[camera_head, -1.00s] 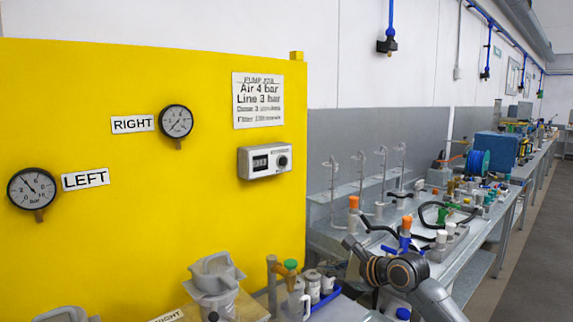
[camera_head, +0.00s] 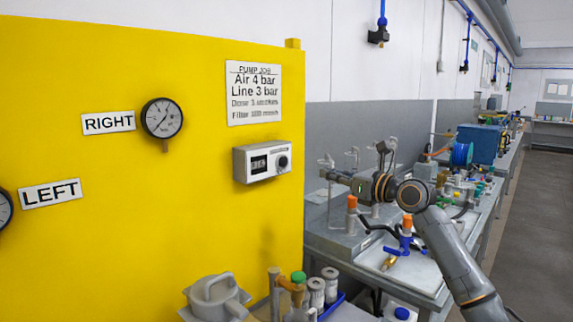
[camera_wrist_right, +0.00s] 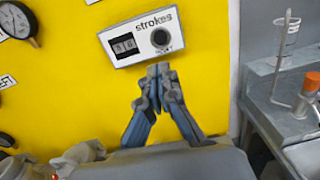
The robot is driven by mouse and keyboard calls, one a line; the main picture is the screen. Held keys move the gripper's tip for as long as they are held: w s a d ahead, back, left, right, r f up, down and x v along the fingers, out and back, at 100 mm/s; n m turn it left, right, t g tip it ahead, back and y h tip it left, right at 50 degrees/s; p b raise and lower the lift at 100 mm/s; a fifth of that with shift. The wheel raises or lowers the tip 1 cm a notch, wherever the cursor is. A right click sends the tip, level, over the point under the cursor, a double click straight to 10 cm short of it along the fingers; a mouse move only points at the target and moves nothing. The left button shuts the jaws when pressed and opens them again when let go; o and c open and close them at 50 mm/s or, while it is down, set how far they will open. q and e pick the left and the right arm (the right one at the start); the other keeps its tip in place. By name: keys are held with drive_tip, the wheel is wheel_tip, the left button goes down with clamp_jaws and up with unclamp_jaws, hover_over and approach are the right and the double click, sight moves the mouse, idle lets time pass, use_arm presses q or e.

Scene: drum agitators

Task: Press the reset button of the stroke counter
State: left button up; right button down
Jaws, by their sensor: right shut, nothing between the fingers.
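The stroke counter (camera_head: 271,162) is a small white box on the yellow panel, with a dark digit window on its left. Its round dark reset button (camera_head: 283,161) is on the right of its face. In the right wrist view the counter (camera_wrist_right: 144,42) and button (camera_wrist_right: 161,38) are just above my fingertips, and the button is unobstructed. My right gripper (camera_head: 328,174) points left toward the counter, apart from it in the head view. In the wrist view its fingers (camera_wrist_right: 158,71) are together and empty. My left gripper is not in view.
Round gauges, such as the one beside the RIGHT label (camera_head: 162,118), are on the yellow panel (camera_head: 90,250). A pump job sign (camera_head: 254,95) hangs above the counter. The workbench right of the panel holds a bottle with an orange cap (camera_head: 352,202), thin stands and fittings.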

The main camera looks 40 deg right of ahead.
drive_tip(key=p, duration=0.3)
approach(283, 159)
drive_tip(key=w+p, duration=0.1)
drive_tip(key=w, duration=0.1)
drive_tip(key=w+p, duration=0.2)
drive_tip(key=w, duration=0.1)
drive_tip(key=shift+w+a+f, duration=0.15)
drive_tip(key=shift+w+f, duration=0.15)
drive_tip(key=shift+w, duration=0.05)
use_arm(q)
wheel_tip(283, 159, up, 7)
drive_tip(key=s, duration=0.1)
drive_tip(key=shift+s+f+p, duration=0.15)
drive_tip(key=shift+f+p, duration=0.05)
drive_tip(key=shift+p, duration=0.15)
use_arm(e)
drive_tip(key=shift+w+f, duration=0.15)
drive_tip(key=shift+w, duration=0.55)
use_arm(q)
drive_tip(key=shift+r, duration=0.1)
use_arm(e)
drive_tip(key=shift+w+r+p, duration=0.3)
drive_tip(key=shift+w+p, duration=0.2)
drive_tip(key=shift+p, duration=0.4)
drive_tip(key=shift+r, duration=0.1)
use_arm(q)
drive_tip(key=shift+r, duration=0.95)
use_arm(e)
drive_tip(key=shift+s, duration=0.1)
drive_tip(key=shift+r, duration=0.1)
